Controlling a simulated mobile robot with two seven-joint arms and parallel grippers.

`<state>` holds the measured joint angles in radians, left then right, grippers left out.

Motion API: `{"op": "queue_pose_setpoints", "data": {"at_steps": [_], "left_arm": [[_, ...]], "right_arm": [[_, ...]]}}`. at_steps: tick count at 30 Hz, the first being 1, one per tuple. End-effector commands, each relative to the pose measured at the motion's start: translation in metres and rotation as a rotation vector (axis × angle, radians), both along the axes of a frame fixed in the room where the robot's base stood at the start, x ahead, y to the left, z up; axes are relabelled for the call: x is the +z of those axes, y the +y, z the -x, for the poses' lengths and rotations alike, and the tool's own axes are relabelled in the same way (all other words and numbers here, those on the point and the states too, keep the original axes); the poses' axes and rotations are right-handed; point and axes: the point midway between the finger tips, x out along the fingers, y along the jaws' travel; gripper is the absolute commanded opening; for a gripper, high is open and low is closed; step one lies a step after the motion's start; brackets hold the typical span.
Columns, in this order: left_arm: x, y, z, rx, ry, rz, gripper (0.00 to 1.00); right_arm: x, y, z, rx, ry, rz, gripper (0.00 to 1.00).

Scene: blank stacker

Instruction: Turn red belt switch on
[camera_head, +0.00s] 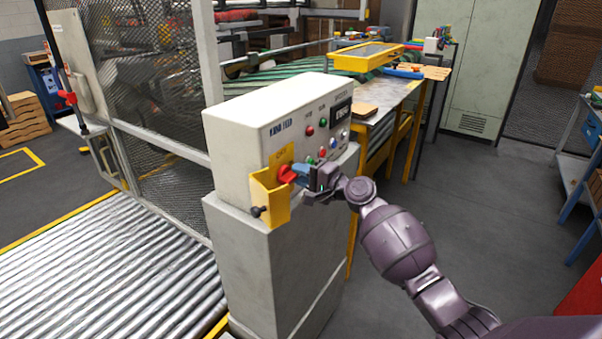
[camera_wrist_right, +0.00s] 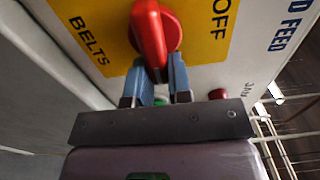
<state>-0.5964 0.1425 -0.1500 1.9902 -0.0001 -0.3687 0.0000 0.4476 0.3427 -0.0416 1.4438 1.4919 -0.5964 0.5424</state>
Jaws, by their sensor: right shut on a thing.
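The red belt switch (camera_head: 287,174) is a rotary knob on a yellow plate at the left of the control box's front. In the right wrist view the red knob (camera_wrist_right: 150,35) sits on the yellow plate (camera_wrist_right: 100,25), which reads BELTS and OFF. My right gripper (camera_head: 299,172) is at the knob, and its blue fingertips (camera_wrist_right: 160,72) are closed on the knob's lower end, one on each side. The gripper hides the panel area just right of the knob. My left gripper is not in view.
The control box (camera_head: 255,120) stands on a grey pedestal (camera_head: 265,265). Several buttons and a dark display (camera_head: 341,112) lie to the right. A roller conveyor (camera_head: 110,270) runs at left; the floor at right is open.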

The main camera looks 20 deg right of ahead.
Motion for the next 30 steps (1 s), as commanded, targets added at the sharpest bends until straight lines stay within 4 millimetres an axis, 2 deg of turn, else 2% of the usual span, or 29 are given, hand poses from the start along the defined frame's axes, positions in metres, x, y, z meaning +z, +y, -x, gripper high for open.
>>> {"op": "queue_pose_setpoints", "data": {"at_steps": [9,10,15,25,30], "left_arm": [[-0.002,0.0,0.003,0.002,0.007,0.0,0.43],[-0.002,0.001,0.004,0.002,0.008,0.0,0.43],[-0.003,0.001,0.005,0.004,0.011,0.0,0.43],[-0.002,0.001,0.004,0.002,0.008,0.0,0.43],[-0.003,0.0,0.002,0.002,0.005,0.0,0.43]], "right_arm": [[-0.001,0.0,0.0,0.0,0.004,-0.005,0.0],[-0.001,0.0,0.0,0.0,0.004,-0.005,0.22],[-0.001,0.0,0.0,0.0,0.002,-0.003,0.45],[-0.001,-0.003,0.003,-0.001,0.001,-0.002,0.45],[-0.002,-0.016,0.02,-0.001,0.002,-0.001,0.45]]}}
